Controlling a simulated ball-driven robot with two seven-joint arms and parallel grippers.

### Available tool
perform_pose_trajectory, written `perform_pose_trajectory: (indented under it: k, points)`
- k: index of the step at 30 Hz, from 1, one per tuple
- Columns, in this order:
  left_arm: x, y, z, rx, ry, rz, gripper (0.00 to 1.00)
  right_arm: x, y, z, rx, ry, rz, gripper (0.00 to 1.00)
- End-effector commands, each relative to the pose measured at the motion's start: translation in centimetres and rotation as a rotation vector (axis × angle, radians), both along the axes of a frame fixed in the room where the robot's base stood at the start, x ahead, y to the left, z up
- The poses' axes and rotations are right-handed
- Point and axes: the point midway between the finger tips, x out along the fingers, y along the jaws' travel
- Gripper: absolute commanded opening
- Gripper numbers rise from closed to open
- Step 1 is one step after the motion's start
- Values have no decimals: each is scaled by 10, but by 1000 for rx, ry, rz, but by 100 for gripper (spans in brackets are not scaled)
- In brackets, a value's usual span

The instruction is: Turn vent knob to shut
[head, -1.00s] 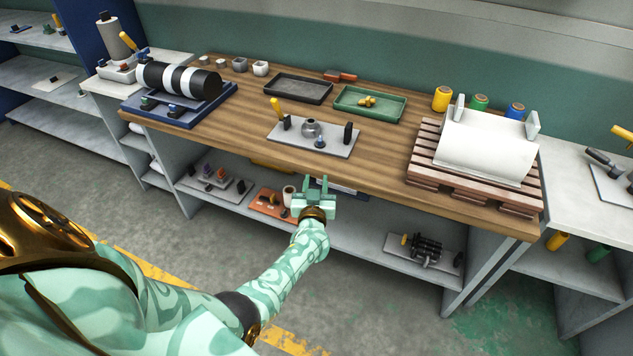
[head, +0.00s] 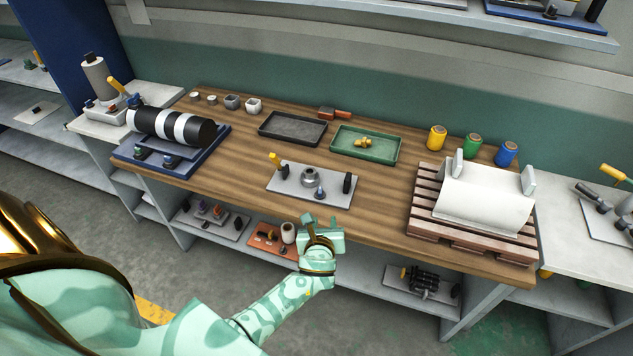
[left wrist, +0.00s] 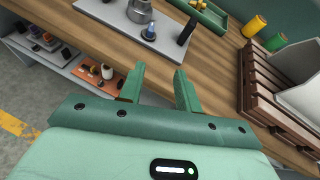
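A grey plate (head: 291,196) lies on the wooden bench. It carries a yellow-handled lever (head: 275,160), a round silver part (head: 309,177), a small knob with a blue base (head: 319,193) and a black upright piece (head: 347,183). I cannot tell for sure which is the vent knob, or its setting. My left gripper (head: 320,223) is at the bench's front edge, in front of the plate and apart from it. In the left wrist view, the left gripper (left wrist: 158,87) is open and empty, with the blue-based knob (left wrist: 149,32) beyond its fingers. My right gripper is not in view.
A green tray (head: 340,154) and a dark tray (head: 267,131) stand behind the plate. Bare wood surrounds the plate. A lower shelf (head: 360,275) runs beneath the bench.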

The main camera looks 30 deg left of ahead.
Motion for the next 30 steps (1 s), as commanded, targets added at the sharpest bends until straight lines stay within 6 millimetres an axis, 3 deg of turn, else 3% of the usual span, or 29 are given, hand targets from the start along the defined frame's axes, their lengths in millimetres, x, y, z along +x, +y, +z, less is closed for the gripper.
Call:
perform_pose_trajectory:
  k: [3, 8, 13, 21, 30]
  points:
    - [-4, 13, 2, 131, 47, 19, 34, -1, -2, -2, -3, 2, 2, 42]
    - [11, 23, -8, 144, 56, 18, 34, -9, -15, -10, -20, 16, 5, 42]
    - [43, 44, -26, 140, 55, 18, 34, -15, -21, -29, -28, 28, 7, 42]
    - [94, 75, -54, 136, 57, 19, 34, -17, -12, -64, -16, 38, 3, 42]
    - [121, 92, -62, 134, 55, 18, 34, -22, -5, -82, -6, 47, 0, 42]
